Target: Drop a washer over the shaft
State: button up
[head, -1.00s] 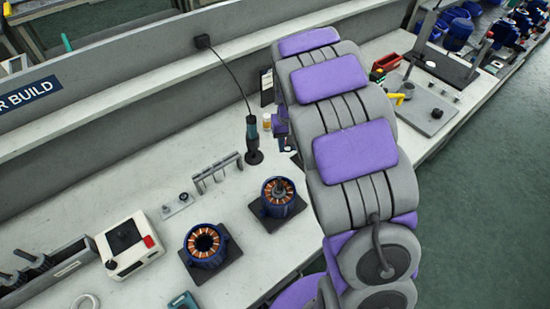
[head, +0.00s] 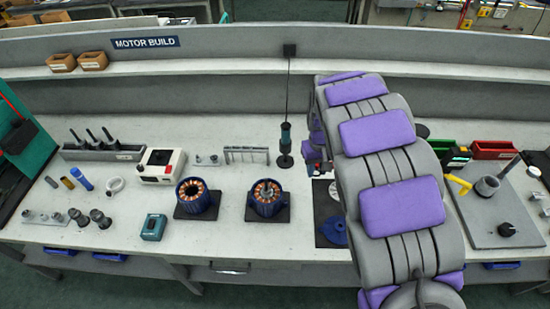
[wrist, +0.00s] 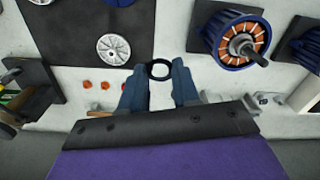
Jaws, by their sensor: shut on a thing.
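In the wrist view my gripper (wrist: 159,78) is shut on a thin black ring, the washer (wrist: 159,69), held at the tips of its blue-grey fingers. The washer's hole shows open, with the pale bench behind it. A blue motor housing (wrist: 210,36) with copper windings lies to the right, apart from the washer. A grey shaft (wrist: 249,51) stands up from its centre. In the head view the same motor (head: 267,203) sits on a dark pad, its shaft (head: 267,186) upright.
A second blue motor housing (head: 194,200), with an open centre, stands left of the first. A dark mat (wrist: 60,30) bears a silver disc (wrist: 112,48). A screwdriver (head: 285,140) stands behind on a cord. A grey plate (head: 490,215) with fittings lies right of my arm.

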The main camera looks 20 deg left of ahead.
jog(key=s+a+r+n+p, duration=0.1)
jog(key=s+a+n, duration=0.15)
jog(key=a, duration=0.55)
jog(key=s+a+r+n+p, duration=0.1)
jog(key=a+n+p, duration=0.15)
jog(key=a, duration=0.55)
jog(key=f+b, duration=0.1)
jog(key=f, duration=0.1)
jog(key=f+b, duration=0.1)
jog(key=f, duration=0.1)
jog(key=shift+s+a+f, duration=0.1)
jog(key=shift+s+f, duration=0.1)
jog(key=shift+f, duration=0.1)
jog(key=shift+d+r, duration=0.25)
jog(key=shift+d, duration=0.85)
jog(key=shift+s+a+f, duration=0.1)
jog(key=shift+a, duration=0.3)
jog(key=shift+d, duration=0.15)
jog(key=shift+a, duration=0.3)
jog(key=shift+d+f, duration=0.1)
jog(key=shift+f, duration=0.7)
dwell(1.9)
